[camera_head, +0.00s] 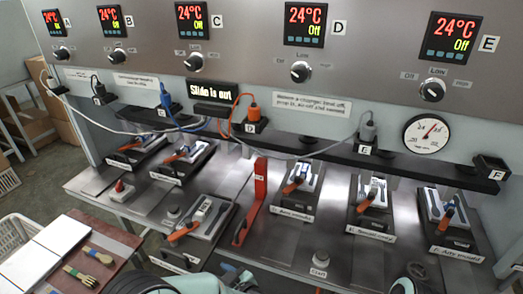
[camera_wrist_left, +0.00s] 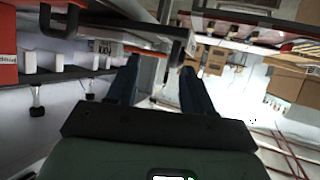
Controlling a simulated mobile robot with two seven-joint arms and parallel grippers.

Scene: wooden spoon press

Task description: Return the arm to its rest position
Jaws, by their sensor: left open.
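My left arm comes in at the bottom edge of the head view. My left gripper (camera_head: 236,273) is low in the picture, in front of the press bench and partly cut off. In the left wrist view its two dark blue fingers (camera_wrist_left: 158,82) stand apart with nothing between them. The gripper is open and empty. A part that looks like my right arm shows at the bottom right of the head view, but no right fingers can be made out.
The metal bench (camera_head: 140,205) carries several presses with orange handles. A red lever (camera_head: 255,195) stands upright near its middle. A control panel (camera_head: 255,45) with temperature displays is behind. A small table (camera_head: 118,250) with wooden utensils (camera_head: 97,255) is at the lower left.

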